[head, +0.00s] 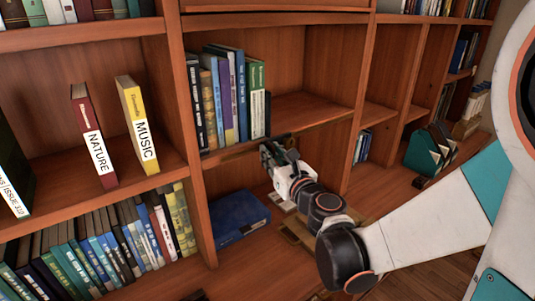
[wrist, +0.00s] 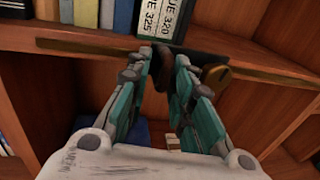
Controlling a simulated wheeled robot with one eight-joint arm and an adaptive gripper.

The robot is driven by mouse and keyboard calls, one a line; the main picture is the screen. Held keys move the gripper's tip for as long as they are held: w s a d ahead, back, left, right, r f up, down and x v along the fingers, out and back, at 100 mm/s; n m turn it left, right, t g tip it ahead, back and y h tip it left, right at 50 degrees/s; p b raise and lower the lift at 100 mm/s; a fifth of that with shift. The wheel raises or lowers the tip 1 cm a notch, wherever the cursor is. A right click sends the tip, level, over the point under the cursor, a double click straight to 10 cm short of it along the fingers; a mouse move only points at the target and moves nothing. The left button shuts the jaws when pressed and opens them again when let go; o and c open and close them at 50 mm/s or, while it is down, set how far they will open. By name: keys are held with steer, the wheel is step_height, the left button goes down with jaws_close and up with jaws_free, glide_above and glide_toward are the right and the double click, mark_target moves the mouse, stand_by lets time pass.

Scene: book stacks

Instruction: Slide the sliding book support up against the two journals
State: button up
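The sliding book support shows as a dark plate (wrist: 208,60) with a brass knob (wrist: 216,79) at the shelf's front edge, right of the journals. My gripper (wrist: 165,62) is at that edge, its fingertips close around a dark brown part. I cannot tell whether they press on it. The knob is outside the right finger.
A brass-coloured rail (wrist: 90,48) runs along the shelf edge. More books (head: 225,90) stand left of the journals. A blue box (head: 238,215) lies on the shelf below, left of my arm. Upright partitions (head: 355,90) bound the bay. The shelf right of the books is bare.

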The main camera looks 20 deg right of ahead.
stand_by(0.3)
steer(key=s+d, duration=0.1)
steer(key=s, duration=0.6)
steer(key=shift+s, duration=0.35)
